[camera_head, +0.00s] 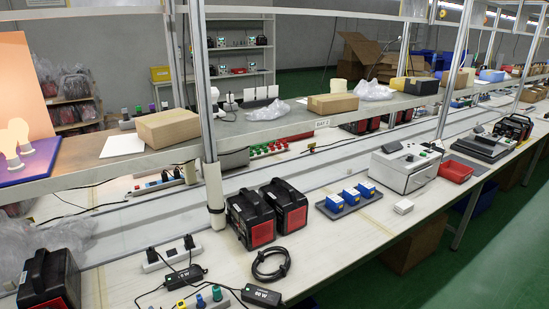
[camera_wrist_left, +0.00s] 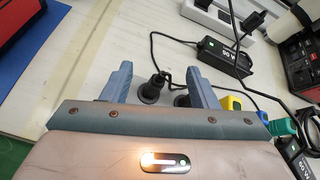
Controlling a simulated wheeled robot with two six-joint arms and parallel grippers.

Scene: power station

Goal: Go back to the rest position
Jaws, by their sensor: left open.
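My left gripper (camera_wrist_left: 160,78) shows in the left wrist view with its two blue-grey fingers apart. Black plugs (camera_wrist_left: 151,90) show beyond and partly between the fingers, with their lower parts hidden by the gripper body. I see no object clamped in the fingers. A yellow plug (camera_wrist_left: 231,103) and a green plug (camera_wrist_left: 281,127) are to the right of the fingers. Neither of my grippers shows in the head view, and my right gripper is in no frame.
The workbench (camera_head: 335,250) holds black-and-red power units (camera_head: 250,218), a white power strip (camera_head: 171,254), adapters (camera_head: 185,276), a coiled cable (camera_head: 271,266) and blue blocks on a grey tray (camera_head: 357,204). A metal post (camera_head: 211,170) and shelf (camera_head: 240,128) stand over it. Green floor is at right.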

